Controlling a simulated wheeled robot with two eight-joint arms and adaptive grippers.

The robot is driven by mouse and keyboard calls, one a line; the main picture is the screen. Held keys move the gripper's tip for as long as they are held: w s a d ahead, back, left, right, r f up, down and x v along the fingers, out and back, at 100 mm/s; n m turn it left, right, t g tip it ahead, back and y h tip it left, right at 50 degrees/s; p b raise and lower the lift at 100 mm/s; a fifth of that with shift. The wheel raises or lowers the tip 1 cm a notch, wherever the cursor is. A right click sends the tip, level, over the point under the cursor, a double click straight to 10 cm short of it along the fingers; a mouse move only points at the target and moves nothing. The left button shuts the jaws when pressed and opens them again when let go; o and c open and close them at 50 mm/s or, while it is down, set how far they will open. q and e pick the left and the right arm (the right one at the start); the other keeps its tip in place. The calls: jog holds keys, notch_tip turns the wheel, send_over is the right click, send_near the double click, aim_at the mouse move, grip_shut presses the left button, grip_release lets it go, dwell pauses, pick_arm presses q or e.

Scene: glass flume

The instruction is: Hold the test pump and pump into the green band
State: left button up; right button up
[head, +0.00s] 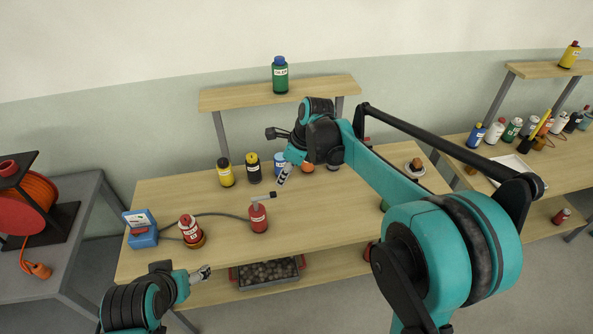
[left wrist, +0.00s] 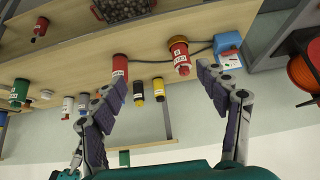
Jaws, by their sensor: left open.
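The test pump is a red cylinder (head: 258,217) with a grey T-shaped handle (head: 262,197) on top, standing upright on the wooden bench. A dark hose runs from it to a blue box with a gauge face (head: 141,224); any green band is too small to make out. My right gripper (head: 282,178) hangs just above and right of the handle, apart from it; its jaw gap does not show. My left gripper (head: 204,273) is low at the bench's front edge, left of the pump. In the left wrist view its fingers (left wrist: 163,85) are spread and empty; the pump (left wrist: 120,66) shows by one finger.
A red bottle (head: 190,230) stands between box and pump, near the hose. A tray of stones (head: 240,280) sits on the lower shelf.

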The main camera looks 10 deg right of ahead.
pick_arm(q)
jog(key=shift+s+d+r, duration=0.1)
jog(key=shift+s, duration=0.05)
jog(key=m+g+h, duration=0.2)
jog(key=m+g, duration=0.1)
jog(key=m, duration=0.4)
send_over(258, 214)
jog(key=s+a, duration=0.5)
jog(key=a, duration=0.2)
notch_tip(258, 214, down, 5)
jog(key=shift+m+g+h, duration=0.4)
jog(key=shift+m+h, duration=0.2)
jog(key=shift+m, duration=0.3)
jog(key=w+d+f, duration=0.1)
jog(key=f, duration=0.1)
jog(key=w+d+f, duration=0.2)
jog(key=f, duration=0.1)
jog(key=w+d+f, duration=0.1)
jog(key=w+f, duration=0.1)
jog(key=f, duration=0.1)
jog(key=shift+d, duration=0.25)
jog(key=x, duration=0.8)
jog(key=shift+f, duration=0.15)
jog(key=c, duration=1.3)
